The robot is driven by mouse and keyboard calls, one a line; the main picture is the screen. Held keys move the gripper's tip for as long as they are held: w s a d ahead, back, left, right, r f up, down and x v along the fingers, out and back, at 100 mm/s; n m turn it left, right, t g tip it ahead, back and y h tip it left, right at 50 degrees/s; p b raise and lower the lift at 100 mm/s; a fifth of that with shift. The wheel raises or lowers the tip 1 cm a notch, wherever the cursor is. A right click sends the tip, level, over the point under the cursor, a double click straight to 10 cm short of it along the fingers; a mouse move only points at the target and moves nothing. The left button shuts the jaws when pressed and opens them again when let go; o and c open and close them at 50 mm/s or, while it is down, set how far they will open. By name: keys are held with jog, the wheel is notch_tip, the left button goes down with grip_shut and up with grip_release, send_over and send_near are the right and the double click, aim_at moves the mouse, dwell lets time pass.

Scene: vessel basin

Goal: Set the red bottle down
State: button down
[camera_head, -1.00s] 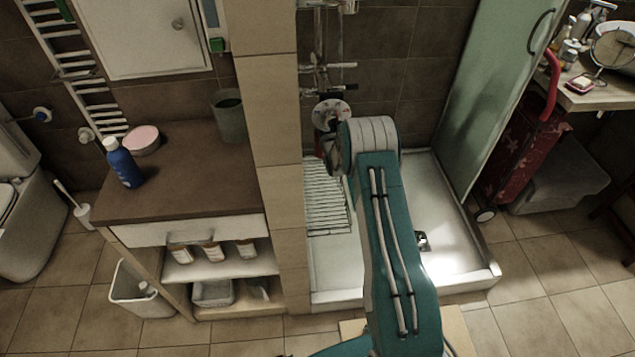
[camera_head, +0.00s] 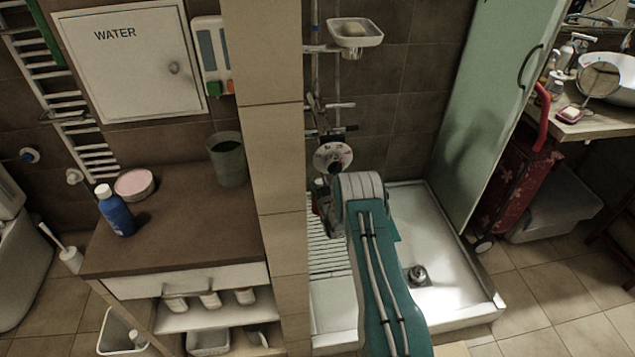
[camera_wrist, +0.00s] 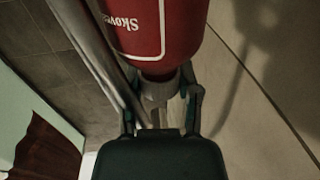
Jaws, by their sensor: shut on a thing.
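The red bottle (camera_wrist: 165,30) fills the top middle of the wrist view, with white lettering that reads upside down. My gripper (camera_wrist: 160,92) is shut on it, with a finger on each side of its narrower grey end. The top of the bottle's picture is cut off by the frame edge. In the head view my teal arm reaches toward the shower and its grey joint hides most of the gripper and bottle. What lies directly under the bottle cannot be told.
A brown counter (camera_head: 180,220) at left bears a blue bottle (camera_head: 116,211), a pink round tin (camera_head: 134,183) and a grey-green cup (camera_head: 228,160). A tiled pillar (camera_head: 268,150) stands between it and the shower tray (camera_head: 455,275). The counter's front middle is clear.

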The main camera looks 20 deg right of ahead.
jog(key=shift+f, duration=0.15)
jog(key=shift+c, duration=1.6)
grip_release()
jog(key=shift+d, duration=0.15)
jog(key=shift+s, duration=0.15)
jog(key=s+a, duration=0.1)
jog(key=s, duration=1)
jog(key=shift+s, duration=0.4)
jog(key=shift+a, duration=0.1)
jog(key=shift+r, duration=0.2)
